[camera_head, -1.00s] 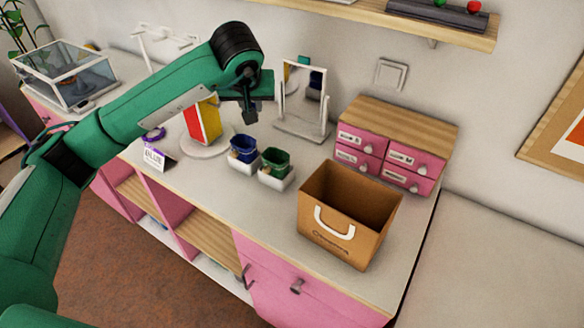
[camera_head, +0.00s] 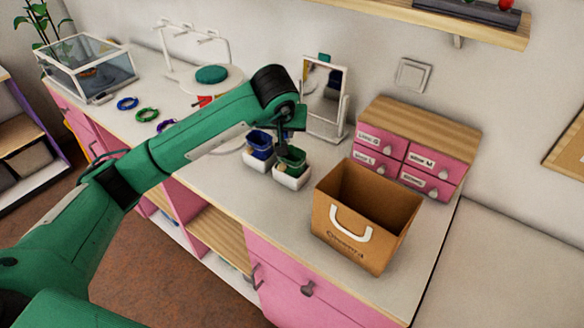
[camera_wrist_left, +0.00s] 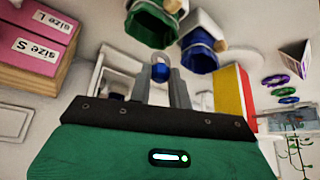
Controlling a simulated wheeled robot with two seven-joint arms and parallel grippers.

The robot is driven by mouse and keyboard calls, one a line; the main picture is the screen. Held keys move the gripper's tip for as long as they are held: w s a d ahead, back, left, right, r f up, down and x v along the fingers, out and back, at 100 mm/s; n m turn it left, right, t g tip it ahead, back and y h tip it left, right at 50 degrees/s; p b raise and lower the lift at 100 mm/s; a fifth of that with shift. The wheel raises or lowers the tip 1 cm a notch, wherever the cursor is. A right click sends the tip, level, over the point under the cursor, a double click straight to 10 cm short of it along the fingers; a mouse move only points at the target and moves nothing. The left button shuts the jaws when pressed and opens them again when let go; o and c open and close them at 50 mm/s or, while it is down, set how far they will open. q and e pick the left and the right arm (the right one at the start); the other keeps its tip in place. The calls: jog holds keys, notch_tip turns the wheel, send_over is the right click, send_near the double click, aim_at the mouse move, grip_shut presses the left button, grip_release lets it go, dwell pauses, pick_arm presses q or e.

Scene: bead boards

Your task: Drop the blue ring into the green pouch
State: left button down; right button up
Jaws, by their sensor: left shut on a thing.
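The green pouch (camera_head: 291,160) stands open in a white holder on the counter, with a blue pouch (camera_head: 259,146) in a similar holder to its left. Both show in the wrist view, the green pouch (camera_wrist_left: 150,24) left of the blue pouch (camera_wrist_left: 198,52). My left gripper (camera_head: 284,143) is over the green pouch and partly hides it in the head view. In the wrist view it is shut on a small round blue piece with a grey part, which I take as the blue ring (camera_wrist_left: 160,71). The ring is apart from the pouch. My right gripper is out of view.
An open brown bag (camera_head: 340,244) stands to the right, with pink drawers (camera_head: 408,160) behind it. A mirror (camera_head: 325,97) stands behind the pouches. Blue (camera_head: 127,103), green (camera_head: 147,115) and purple bands lie on the counter to the left.

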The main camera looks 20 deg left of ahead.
pick_arm(q)
jog(key=c, duration=1.2)
grip_release()
jog(key=b+v, duration=0.3)
jog(key=v, duration=1)
jog(key=shift+s+r, duration=0.15)
jog(key=shift+r, duration=0.25)
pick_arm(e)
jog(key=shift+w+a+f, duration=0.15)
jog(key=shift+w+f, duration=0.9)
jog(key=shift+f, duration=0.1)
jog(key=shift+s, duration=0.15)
